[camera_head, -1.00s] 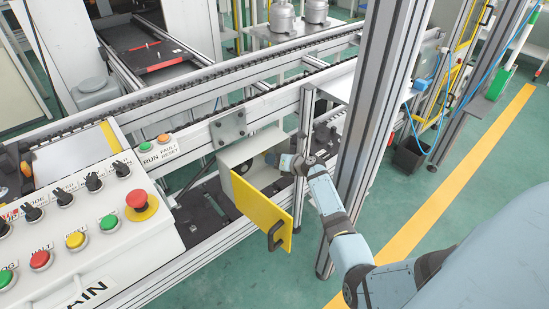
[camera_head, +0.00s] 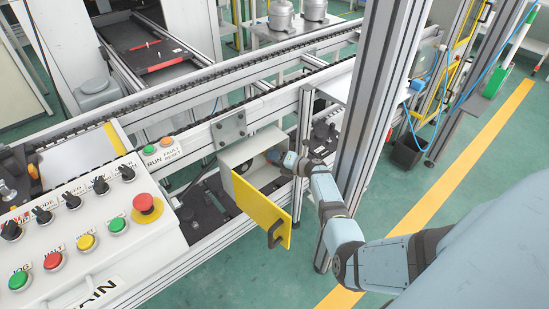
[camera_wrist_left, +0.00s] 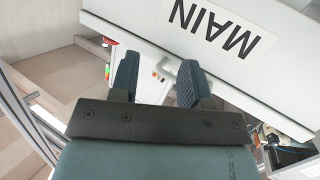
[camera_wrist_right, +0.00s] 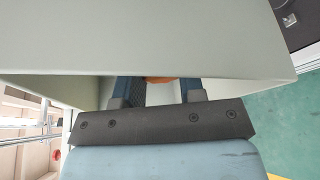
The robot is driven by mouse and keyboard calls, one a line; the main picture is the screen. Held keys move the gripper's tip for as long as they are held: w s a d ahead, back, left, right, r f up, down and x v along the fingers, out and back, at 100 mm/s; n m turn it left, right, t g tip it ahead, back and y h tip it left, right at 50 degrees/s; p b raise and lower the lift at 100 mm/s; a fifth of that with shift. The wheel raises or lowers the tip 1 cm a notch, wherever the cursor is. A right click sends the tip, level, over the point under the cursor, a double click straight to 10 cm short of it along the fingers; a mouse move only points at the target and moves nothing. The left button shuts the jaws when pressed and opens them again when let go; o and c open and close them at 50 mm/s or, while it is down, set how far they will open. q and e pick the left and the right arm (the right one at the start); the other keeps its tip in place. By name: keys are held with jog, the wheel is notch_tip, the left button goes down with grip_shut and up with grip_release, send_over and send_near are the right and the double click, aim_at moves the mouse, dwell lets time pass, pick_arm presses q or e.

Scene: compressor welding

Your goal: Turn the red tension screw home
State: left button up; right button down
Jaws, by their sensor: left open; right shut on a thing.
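The grey box (camera_head: 237,155) on the conveyor's side has its yellow door (camera_head: 262,212) swung open. My right gripper (camera_head: 274,156) reaches into it from the right. In the right wrist view its fingers (camera_wrist_right: 160,88) are shut on an orange-red piece (camera_wrist_right: 158,80), most likely the tension screw's head. The box wall hides the fingertips and most of that piece, so its depth cannot be told. My left gripper (camera_wrist_left: 158,72) is open and empty beside the console marked MAIN (camera_wrist_left: 240,55). It is outside the head view.
The control console (camera_head: 125,245) with buttons and knobs stands at the left front. An upright aluminium post (camera_head: 366,120) rises close to my right arm. The conveyor rail (camera_head: 270,97) runs behind the box.

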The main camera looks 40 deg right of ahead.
jog(key=shift+m+y+p, duration=0.3)
jog(key=shift+m+p, duration=0.25)
jog(key=shift+m, duration=0.15)
jog(key=shift+f+m+t, duration=0.2)
jog(key=shift+m+t, duration=0.3)
jog(key=shift+m, duration=0.2)
jog(key=shift+y, duration=0.3)
jog(key=shift+m+p, duration=0.3)
jog(key=shift+m, duration=0.4)
jog(key=shift+f+m+t, duration=0.1)
jog(key=shift+m+t, duration=0.4)
jog(key=shift+m, duration=0.4)
jog(key=shift+a+y, duration=0.1)
jog(key=shift+y, duration=0.2)
